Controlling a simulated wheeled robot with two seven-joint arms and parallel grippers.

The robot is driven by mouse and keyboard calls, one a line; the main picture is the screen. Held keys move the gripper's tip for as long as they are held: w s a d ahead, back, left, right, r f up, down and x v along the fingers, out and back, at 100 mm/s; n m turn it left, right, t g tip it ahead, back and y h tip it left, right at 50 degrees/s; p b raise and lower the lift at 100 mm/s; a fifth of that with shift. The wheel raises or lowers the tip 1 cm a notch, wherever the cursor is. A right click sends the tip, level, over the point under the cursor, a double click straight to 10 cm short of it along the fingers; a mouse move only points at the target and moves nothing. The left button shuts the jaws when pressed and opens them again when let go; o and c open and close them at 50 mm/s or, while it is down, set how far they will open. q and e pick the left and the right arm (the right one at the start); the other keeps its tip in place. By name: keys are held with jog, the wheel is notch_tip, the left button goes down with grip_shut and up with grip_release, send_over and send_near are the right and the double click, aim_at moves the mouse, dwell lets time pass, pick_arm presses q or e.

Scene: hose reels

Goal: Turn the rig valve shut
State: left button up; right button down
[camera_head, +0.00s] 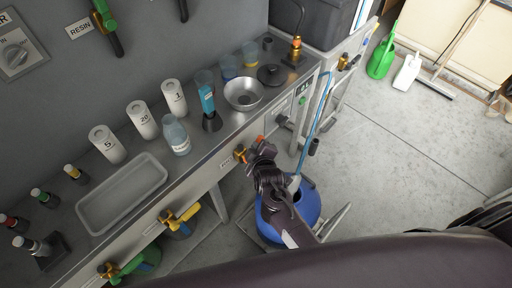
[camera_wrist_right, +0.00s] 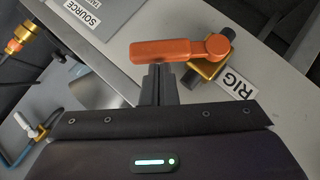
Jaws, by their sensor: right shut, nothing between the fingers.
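The rig valve has an orange lever (camera_wrist_right: 180,49) on a brass body (camera_wrist_right: 208,68), beside the RIG label (camera_wrist_right: 238,82) on the bench's front panel. In the wrist view the lever runs sideways, pointing left from its pivot. The orange lever also shows in the head view (camera_head: 261,138), just beyond my right gripper (camera_head: 264,155). In the wrist view my right gripper (camera_wrist_right: 157,72) is shut and empty, its fingertips at the lower edge of the lever's free end. I cannot tell whether they touch it. My left gripper is in neither view.
A blue hose reel (camera_head: 312,207) stands on the floor under my right arm. The bench holds a metal bowl (camera_head: 244,94), bottles and a grey tray (camera_head: 121,194). Yellow (camera_head: 180,217) and green valves sit further left along the front.

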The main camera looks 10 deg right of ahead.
dwell(0.3)
jog(key=shift+w+d+p, duration=0.1)
jog(key=shift+d+p, duration=0.15)
jog(key=shift+p, duration=0.2)
jog(key=shift+m, duration=0.3)
jog(key=shift+w+d+f+m+g+y+p, duration=0.45)
jog(key=shift+d+f+g+y, duration=0.2)
jog(key=shift+y, duration=0.1)
jog(key=shift+w+d+f+m+g+y+p, duration=0.3)
jog(key=shift+d+f+m+g+y, duration=0.2)
jog(key=shift+d+f+g+y, duration=0.15)
jog(key=shift+w+d+f+m+g+y+p, duration=0.4)
jog(key=shift+d+f+m+g+y, duration=0.15)
jog(key=shift+y, duration=0.25)
jog(key=shift+r, duration=0.1)
